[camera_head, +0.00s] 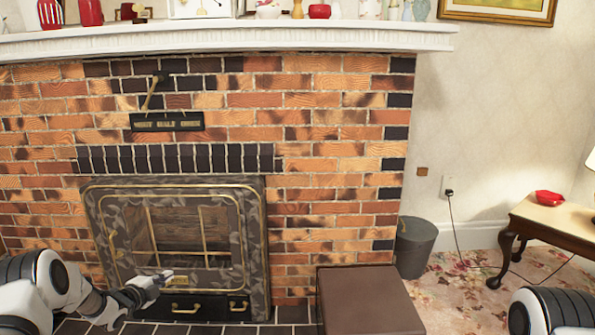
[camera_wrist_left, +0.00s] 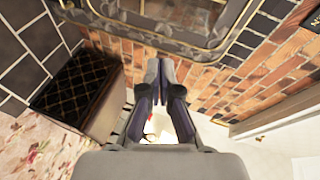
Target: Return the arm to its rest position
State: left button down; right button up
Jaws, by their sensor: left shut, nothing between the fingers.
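My left gripper (camera_head: 158,282) reaches in from the lower left in the head view, in front of the fireplace insert (camera_head: 178,240) with its patterned frame and glass doors. The gripper is shut with nothing in it. In the left wrist view its fingers (camera_wrist_left: 158,70) come together at the centre, with the brick wall and the insert beyond. I cannot tell how far the fingertips are from the insert. My right arm (camera_head: 552,312) shows only as a link at the lower right corner, and its gripper is out of view.
A brown box-like stool (camera_head: 368,300) stands right of the insert, with a grey bin (camera_head: 414,247) behind it. A wooden side table (camera_head: 553,217) with a red object (camera_head: 549,198) stands at the right. The white mantel (camera_head: 230,38) holds several ornaments. Floral carpet (camera_head: 465,285) is open between bin and table.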

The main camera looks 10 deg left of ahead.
pick_arm(q)
jog(key=s+d+f+n+g+h, duration=0.1)
jog(key=s+d+f+g, duration=0.1)
jog(key=s+d+f, duration=0.3)
jog(key=s+d+f+n+g, duration=0.1)
jog(key=d+f, duration=0.3)
jog(key=d, duration=0.4)
jog(key=s+d+f+n+g+h, duration=0.1)
jog(key=s+d+f+g, duration=0.1)
jog(key=s+d+f, duration=0.3)
jog(key=s+d+f+n+g+y, duration=0.1)
jog(key=s+d+f+n+g, duration=0.2)
jog(key=s, duration=0.6)
jog(key=s+d+f+n+g, duration=0.15)
jog(key=s+d, duration=0.25)
jog(key=s, duration=0.5)
jog(key=s+d+f+n+g+y, duration=0.1)
jog(key=s+d+n+g, duration=0.25)
jog(key=s, duration=0.65)
jog(key=s+a+r+n+g+y, duration=0.2)
jog(key=s+n, duration=0.4)
jog(key=s, duration=0.4)
notch_tip(320, 180, up, 29)
jog(key=p, duration=2.9)
jog(key=shift+n, duration=0.3)
